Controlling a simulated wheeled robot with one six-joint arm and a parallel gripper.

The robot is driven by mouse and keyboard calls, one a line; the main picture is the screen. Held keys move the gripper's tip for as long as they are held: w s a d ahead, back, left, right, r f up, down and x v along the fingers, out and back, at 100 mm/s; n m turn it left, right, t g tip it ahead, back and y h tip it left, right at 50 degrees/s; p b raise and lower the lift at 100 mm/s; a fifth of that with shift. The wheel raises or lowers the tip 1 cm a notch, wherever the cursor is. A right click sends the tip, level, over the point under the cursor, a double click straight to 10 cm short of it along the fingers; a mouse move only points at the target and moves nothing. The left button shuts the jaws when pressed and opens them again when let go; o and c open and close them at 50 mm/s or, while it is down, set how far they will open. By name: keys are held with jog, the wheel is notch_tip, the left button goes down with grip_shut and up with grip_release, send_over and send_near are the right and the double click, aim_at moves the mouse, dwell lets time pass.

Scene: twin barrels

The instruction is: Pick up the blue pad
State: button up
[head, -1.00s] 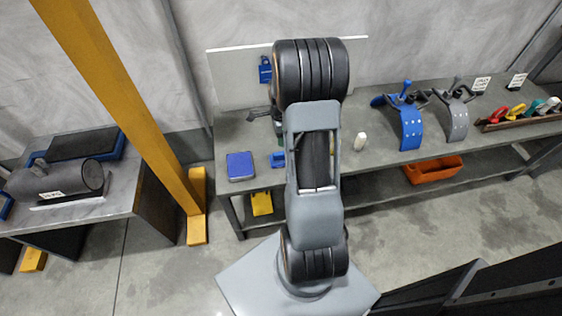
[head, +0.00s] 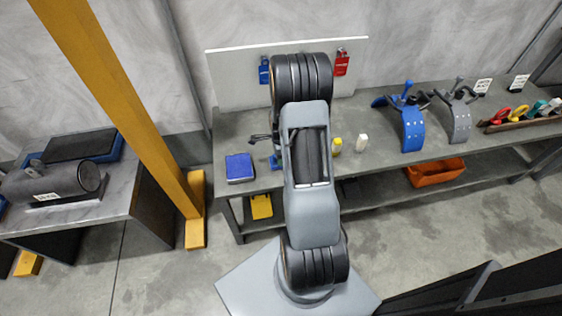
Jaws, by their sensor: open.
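The blue pad (head: 240,167) looks like a flat, square blue block with a grey edge. It lies at the left front of the long grey bench in the head view. My gripper (head: 257,138) shows only in part as a dark shape left of my arm, above the bench. It is open, and I see nothing held in it. It is apart from the blue pad, up and to the right of it in the picture. My arm hides the rest of the gripper.
A small blue item (head: 275,162) sits right of the pad, partly behind my arm. Yellow (head: 336,145) and white (head: 362,142) bottles stand further right. Blue (head: 264,70) and red (head: 342,63) padlocks hang on the backboard. A yellow post (head: 125,100) stands left of the bench.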

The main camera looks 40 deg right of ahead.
jog(key=shift+f, duration=0.15)
jog(key=shift+c, duration=0.3)
grip_shut()
jog(key=shift+r, duration=0.4)
jog(key=r+p, duration=0.1)
jog(key=r, duration=0.2)
jog(key=shift+s+a+r, duration=0.1)
jog(key=shift+s+r, duration=0.1)
jog(key=s+a+r+p, duration=0.2)
jog(key=s+a+r, duration=0.3)
jog(key=s+r, duration=0.4)
jog(key=shift+s+a+p, duration=0.4)
jog(key=shift+s, duration=1.2)
